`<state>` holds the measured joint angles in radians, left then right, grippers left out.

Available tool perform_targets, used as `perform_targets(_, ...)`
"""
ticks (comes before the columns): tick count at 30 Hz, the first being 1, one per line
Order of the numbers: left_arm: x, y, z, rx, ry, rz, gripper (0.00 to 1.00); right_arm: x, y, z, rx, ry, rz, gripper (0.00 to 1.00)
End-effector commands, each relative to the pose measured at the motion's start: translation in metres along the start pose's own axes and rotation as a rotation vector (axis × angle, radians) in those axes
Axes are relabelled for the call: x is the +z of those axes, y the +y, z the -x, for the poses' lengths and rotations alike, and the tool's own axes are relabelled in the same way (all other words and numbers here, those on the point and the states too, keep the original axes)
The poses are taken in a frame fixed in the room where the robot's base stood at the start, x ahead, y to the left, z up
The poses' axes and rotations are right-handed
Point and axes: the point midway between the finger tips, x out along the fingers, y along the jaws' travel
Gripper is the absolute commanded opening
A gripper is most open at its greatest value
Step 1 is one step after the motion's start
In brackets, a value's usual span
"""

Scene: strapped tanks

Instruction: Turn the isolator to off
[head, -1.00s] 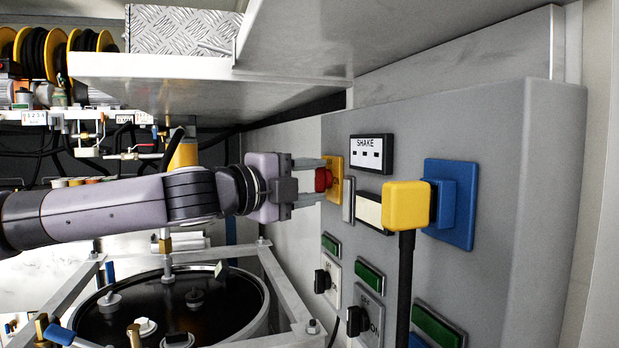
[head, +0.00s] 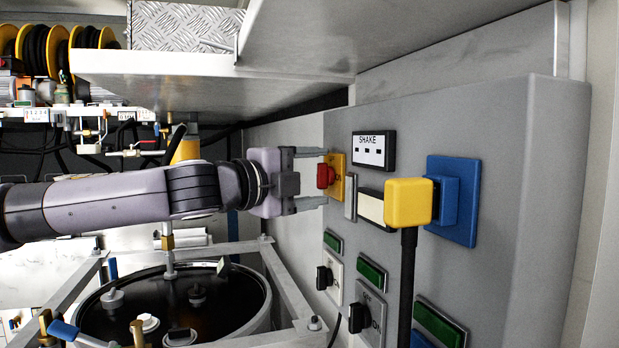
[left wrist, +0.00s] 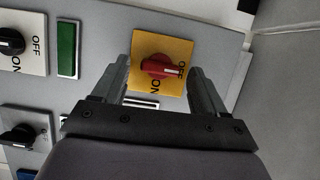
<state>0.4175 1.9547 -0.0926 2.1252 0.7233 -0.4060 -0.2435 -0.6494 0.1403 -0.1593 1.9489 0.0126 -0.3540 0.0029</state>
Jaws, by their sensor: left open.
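The isolator is a red rotary knob (head: 326,176) on a yellow plate (head: 338,163) on the grey panel. In the left wrist view the red knob (left wrist: 156,67) lies crosswise in the picture, its right end beside the OFF mark. The ON mark is below it on the yellow plate (left wrist: 150,45). My left gripper (head: 323,177) is open, with one finger above the knob and one below it, apart from it in the head view. In the wrist view its fingers (left wrist: 162,80) stand either side of the knob. My right gripper is not in view.
A yellow plug (head: 407,204) with a black cable sits in a blue socket (head: 465,200) right of the isolator. Black switches (head: 324,278) and green indicators are lower on the panel. A shelf (head: 200,75) overhangs my arm, and a framed tank (head: 262,322) stands below.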

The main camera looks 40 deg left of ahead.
Motion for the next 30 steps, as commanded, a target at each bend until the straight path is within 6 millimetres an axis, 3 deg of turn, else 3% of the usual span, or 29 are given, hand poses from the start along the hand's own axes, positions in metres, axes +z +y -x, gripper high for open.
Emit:
perform_targets(8, -0.001, 0.0, 0.01, -0.002, 0.001, -0.005, 0.72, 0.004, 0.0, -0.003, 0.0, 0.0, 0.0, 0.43)
perform_targets(21, 0.0, 0.0, 0.053, -0.002, -0.002, -0.005, 0.72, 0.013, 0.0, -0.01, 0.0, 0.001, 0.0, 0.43)
perform_targets(30, 0.0, 0.0, 0.07, -0.001, 0.0, 0.0, 0.72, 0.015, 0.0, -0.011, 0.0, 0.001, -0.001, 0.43)
